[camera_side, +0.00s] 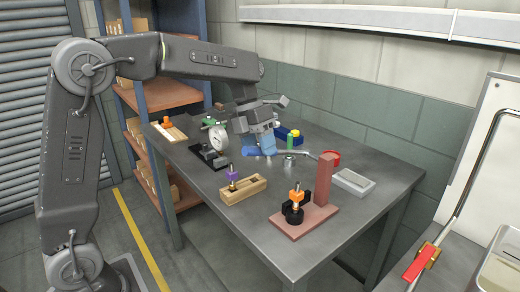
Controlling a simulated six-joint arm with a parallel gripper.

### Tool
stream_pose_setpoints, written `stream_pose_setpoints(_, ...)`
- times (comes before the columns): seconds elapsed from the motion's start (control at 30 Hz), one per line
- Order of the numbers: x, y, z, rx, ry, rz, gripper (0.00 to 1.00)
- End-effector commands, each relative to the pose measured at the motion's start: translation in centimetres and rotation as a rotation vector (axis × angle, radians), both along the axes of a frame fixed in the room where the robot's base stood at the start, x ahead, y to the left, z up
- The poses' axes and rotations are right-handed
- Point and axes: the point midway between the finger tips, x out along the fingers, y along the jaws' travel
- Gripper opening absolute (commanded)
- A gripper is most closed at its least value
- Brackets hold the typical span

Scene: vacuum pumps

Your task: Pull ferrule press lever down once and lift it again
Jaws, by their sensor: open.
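My gripper (262,145) hangs over the back middle of the grey table (350,214), with its jaws apart and nothing seen held. Blue shapes show at its lower end; I cannot tell whether they belong to the jaws or to something behind. No part can be clearly identified as the ferrule press or its lever. A thin grey rod (309,154) runs just right of the gripper, near small metal cylinders (289,163). Whether the rod is the lever, or touches the gripper, is too small to tell.
A dial gauge stand (209,158) is left of the gripper. A wooden block with a purple-topped piece (233,174) and a reddish base with a tall post (324,180) stand nearer the front. A grey tray (354,182) lies right. The front right table corner is bare.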

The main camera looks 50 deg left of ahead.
Motion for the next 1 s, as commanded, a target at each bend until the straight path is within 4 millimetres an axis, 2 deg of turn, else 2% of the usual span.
stream_pose_setpoints(0.3, -0.1, 0.4, 1.1, 0.0, -0.001, 0.001, 0.51)
stream_pose_setpoints(0.67, -0.1, 0.5, 1.3, 0.0, -0.001, 0.0, 0.51)
stream_pose_setpoints(1.0, -0.2, 1.6, 4.1, 0.0, -0.003, 0.001, 0.51)
